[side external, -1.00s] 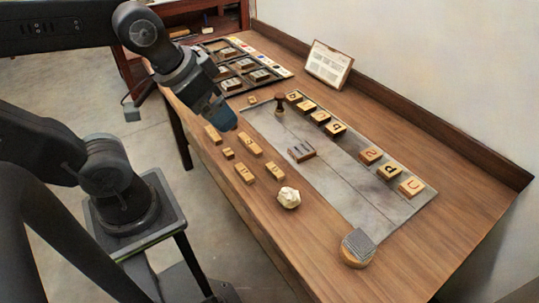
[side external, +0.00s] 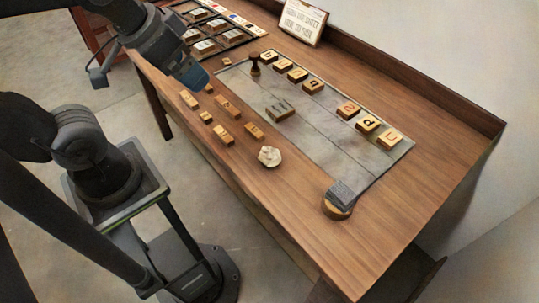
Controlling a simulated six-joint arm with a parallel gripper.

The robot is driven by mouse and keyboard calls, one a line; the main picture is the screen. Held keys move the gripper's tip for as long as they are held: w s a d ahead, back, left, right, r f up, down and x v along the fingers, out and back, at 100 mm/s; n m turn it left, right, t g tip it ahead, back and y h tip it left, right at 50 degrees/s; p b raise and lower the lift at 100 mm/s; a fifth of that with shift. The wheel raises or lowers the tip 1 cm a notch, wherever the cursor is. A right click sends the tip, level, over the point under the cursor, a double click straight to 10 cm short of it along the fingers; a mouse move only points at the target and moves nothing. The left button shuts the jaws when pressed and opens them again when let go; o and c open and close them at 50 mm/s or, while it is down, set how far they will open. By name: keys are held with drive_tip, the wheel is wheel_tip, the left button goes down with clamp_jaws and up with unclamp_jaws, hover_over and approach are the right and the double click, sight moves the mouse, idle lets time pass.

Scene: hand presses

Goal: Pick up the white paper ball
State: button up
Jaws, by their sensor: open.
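The white paper ball (side external: 269,156) is a small crumpled lump. It rests on the wooden table just left of the grey mat, near the front edge, and nothing covers it. My gripper (side external: 199,80) is above the table's left part, up and to the left of the ball and clearly apart from it. It points down and to the right, with a blue section at its end. It is open; I see nothing held in it, though the fingers are small and hard to make out.
Several wooden letter blocks (side external: 223,132) lie left of the ball. The grey mat (side external: 325,140) carries more blocks along its far edge, a stamp (side external: 255,65) and a dark block (side external: 280,111). A round wooden piece (side external: 338,203) stands at its near end. Bare wood lies at front right.

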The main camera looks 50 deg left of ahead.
drive_tip(key=n+g, duration=0.6)
drive_tip(key=n, duration=0.8)
hover_over(270, 151)
wheel_tip(270, 151, down, 16)
wheel_tip(270, 151, down, 8)
drive_tip(key=shift+w+d+f, duration=0.1)
drive_tip(key=shift+d, duration=0.05)
drive_tip(key=shift+f, duration=2.65)
drive_tip(key=c, duration=0.9)
drive_tip(key=shift+r, duration=0.1)
drive_tip(key=shift+c, duration=0.2)
